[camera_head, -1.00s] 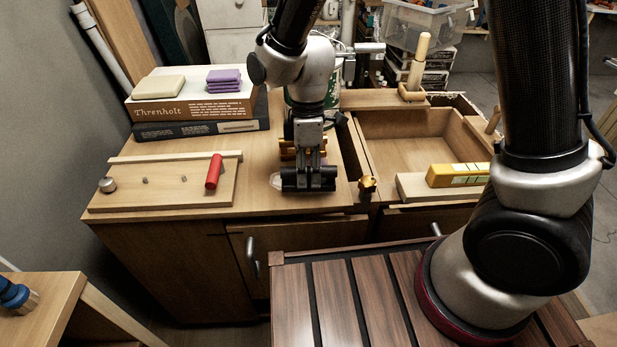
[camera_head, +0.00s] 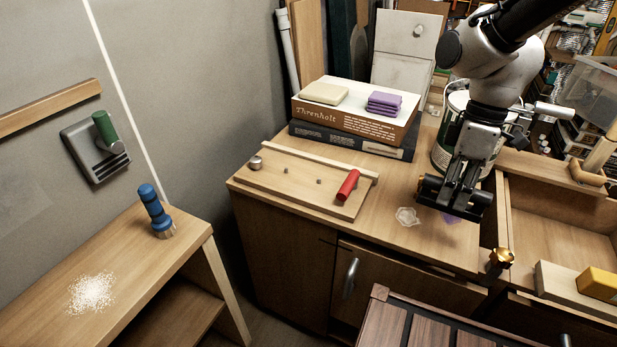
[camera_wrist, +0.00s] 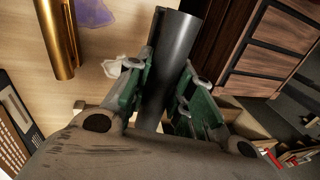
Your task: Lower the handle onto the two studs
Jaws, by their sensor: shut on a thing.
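My gripper (camera_head: 452,196) is shut on a dark grey cylinder, which I take to be the handle (camera_head: 430,188). It is held above the counter at the right. In the wrist view the cylinder (camera_wrist: 173,65) sits between the green-padded fingers (camera_wrist: 162,98). Two small studs, a left stud (camera_head: 284,171) and a right stud (camera_head: 318,182), stand on a wooden board (camera_head: 300,193) left of my gripper. The handle is apart from both studs. The cylinder's underside is hidden in the head view.
A red cylinder (camera_head: 348,185) and a metal knob (camera_head: 255,163) flank the studs. A raised strip (camera_head: 310,159) runs behind them. A clear patch (camera_head: 408,216) and purple patch (camera_head: 451,218) lie near my gripper. A gold cylinder (camera_wrist: 58,40) shows in the wrist view.

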